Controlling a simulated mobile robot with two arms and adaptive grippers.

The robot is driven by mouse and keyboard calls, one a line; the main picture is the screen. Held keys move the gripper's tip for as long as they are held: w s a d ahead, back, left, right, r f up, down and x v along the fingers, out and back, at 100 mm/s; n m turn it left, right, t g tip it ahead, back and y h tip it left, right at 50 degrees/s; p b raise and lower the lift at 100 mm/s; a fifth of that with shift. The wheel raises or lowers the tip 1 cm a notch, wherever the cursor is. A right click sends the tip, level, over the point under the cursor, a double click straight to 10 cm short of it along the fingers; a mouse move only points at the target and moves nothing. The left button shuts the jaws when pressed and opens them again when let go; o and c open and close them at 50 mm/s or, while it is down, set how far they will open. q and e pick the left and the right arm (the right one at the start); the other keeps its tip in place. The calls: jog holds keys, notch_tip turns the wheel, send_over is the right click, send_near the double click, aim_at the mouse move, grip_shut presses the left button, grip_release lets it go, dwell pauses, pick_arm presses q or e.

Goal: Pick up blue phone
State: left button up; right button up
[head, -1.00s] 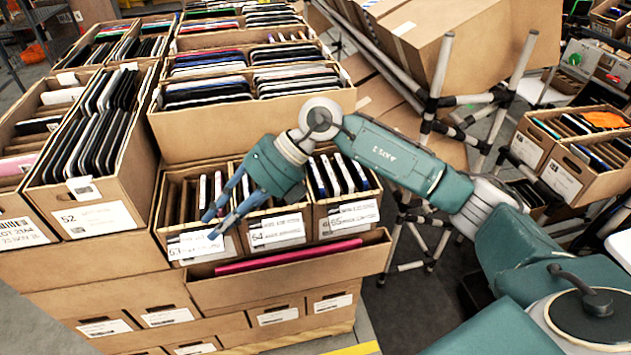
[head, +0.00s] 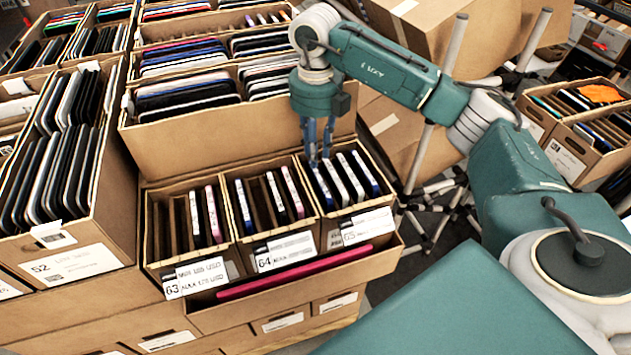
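Box 65 (head: 392,212) is an open carton holding several slim phones upright, with white and dark blue edges. The leftmost phone (head: 321,188) in it has a dark blue side; another blue-edged phone (head: 364,174) stands at the right end. I cannot tell which one is the task's blue phone. My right gripper (head: 319,163) points straight down over the back left of box 65. Its two blue fingers are a little apart, with their tips close to the top of the leftmost phone. Whether they touch it is unclear. My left gripper is not in view.
Boxes 64 (head: 285,252) and 63 (head: 196,279) with more phones stand to the left. A tall carton wall (head: 235,140) rises right behind. A pink flat item (head: 295,274) lies in front. Metal frame poles and large tilted cartons (head: 480,35) are at right.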

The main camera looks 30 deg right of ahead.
aim_at(317, 178)
jog(key=f, duration=0.3)
jog(key=shift+s, duration=0.2)
jog(key=shift+w+f+p, duration=0.1)
jog(key=shift+f+p, duration=0.15)
jog(key=shift+p, duration=0.25)
jog(key=f, duration=0.1)
jog(key=f+p, duration=0.2)
jog(key=shift+s+f, duration=0.25)
jog(key=shift+s, duration=0.05)
jog(key=shift+f, duration=0.6)
jog(key=shift+w, duration=0.1)
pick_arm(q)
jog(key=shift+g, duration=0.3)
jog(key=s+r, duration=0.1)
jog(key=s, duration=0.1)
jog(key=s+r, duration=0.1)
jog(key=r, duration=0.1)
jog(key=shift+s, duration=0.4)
pick_arm(e)
grip_shut()
